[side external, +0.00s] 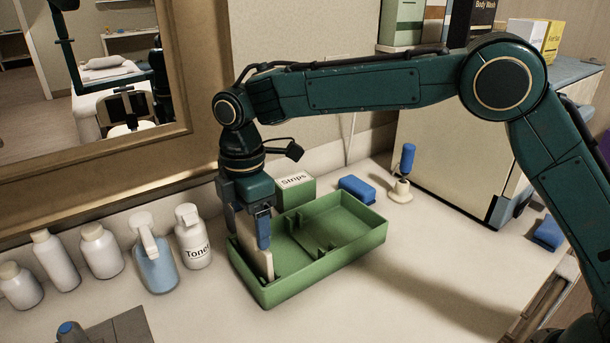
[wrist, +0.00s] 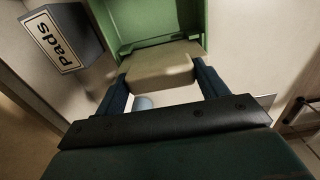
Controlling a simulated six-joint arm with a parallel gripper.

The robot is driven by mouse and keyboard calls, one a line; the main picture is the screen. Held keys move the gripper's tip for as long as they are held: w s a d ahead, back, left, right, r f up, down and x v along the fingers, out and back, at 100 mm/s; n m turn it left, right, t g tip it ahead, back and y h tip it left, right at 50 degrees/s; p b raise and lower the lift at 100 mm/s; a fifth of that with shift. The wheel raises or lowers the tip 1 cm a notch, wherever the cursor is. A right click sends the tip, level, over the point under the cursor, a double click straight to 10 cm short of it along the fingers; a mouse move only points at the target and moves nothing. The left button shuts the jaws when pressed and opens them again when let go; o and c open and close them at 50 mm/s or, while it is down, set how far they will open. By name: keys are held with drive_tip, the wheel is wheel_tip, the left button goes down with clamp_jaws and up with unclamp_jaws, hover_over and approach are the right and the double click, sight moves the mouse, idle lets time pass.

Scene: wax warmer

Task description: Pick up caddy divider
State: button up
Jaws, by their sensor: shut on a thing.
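The caddy divider (side external: 266,264) is a cream, flat piece, upright at the left end of the green caddy (side external: 330,272). My gripper (side external: 248,230) points down over that end and is shut on the divider. In the wrist view the divider (wrist: 162,66) sits between the two blue fingers of my gripper (wrist: 160,82), with the caddy (wrist: 150,20) just beyond it. The divider's lower edge is at the caddy's left end; I cannot tell if it touches the floor. A low green partition (side external: 318,240) stands in the middle of the caddy.
A green box marked Strips (side external: 295,188) and a blue block (side external: 357,189) stand behind the caddy. A blue-handled tool (side external: 406,165) is upright behind right. Several bottles (side external: 154,258) stand left, near the caddy. A box marked Pads (wrist: 62,40) shows in the wrist view. The counter front right is clear.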

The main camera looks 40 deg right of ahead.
wheel_tip(320, 180, up, 19)
idle(0.9)
